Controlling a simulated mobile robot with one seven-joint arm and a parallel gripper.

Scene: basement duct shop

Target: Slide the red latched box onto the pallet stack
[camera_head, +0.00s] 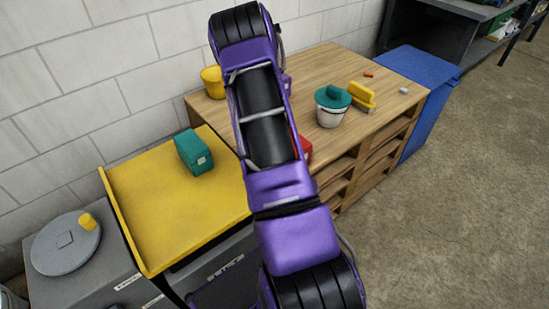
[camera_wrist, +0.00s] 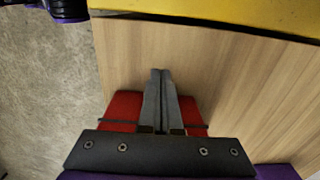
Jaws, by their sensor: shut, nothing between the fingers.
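The red latched box (camera_head: 305,148) shows only as a small red patch beside my arm in the head view, on the wooden top of the pallet stack (camera_head: 331,58). In the wrist view the red box (camera_wrist: 122,106) shows on both sides of my fingers, with dark strips across it, over the wood top (camera_wrist: 235,75). My gripper (camera_wrist: 160,72) is shut and empty; its fingers pass over or in front of the box's middle, and their tips point towards the yellow table. I cannot tell whether they touch the box. My arm hides the gripper in the head view.
A yellow table (camera_head: 170,222) with a raised edge adjoins the stack, with a dark gap between; a teal box (camera_head: 193,152) stands on it. On the stack are a yellow cup (camera_head: 212,82), a white teal-lidded bucket (camera_head: 332,106) and a yellow brush (camera_head: 361,97). A blue bin (camera_head: 425,75) stands right.

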